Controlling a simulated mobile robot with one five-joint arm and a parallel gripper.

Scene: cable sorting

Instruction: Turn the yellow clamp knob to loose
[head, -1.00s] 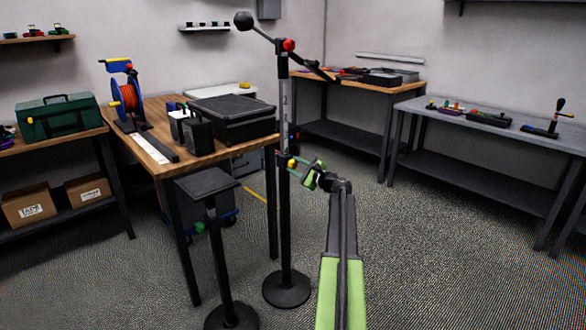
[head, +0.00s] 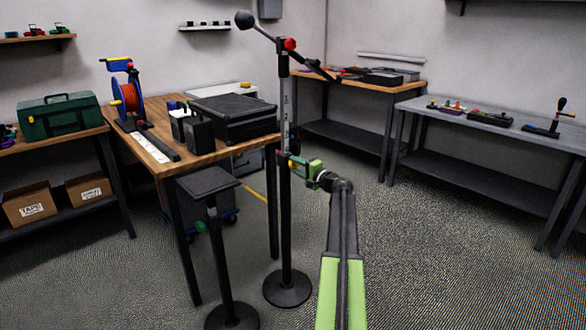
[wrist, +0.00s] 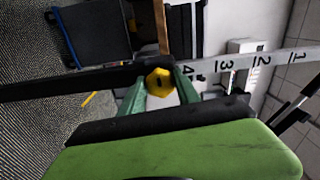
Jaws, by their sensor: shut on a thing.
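The yellow clamp knob (wrist: 160,82) shows in the wrist view, on the dark pole with a numbered scale (wrist: 225,66). My gripper (wrist: 159,88) has one green finger on each side of the knob and is shut on it. In the head view my gripper (head: 296,166) reaches the upright pole (head: 286,220) at about mid-height. There the fingers mostly hide the knob. The pole stands on a round black base (head: 287,290) and carries a tilted boom with a black ball and a red knob (head: 289,44) on top.
A black stand (head: 222,260) with a flat top is just left of the pole. A wooden table (head: 165,150) with a cable reel (head: 128,97) and black cases (head: 232,115) stands behind it. A grey bench (head: 500,130) is at right. The floor between is clear.

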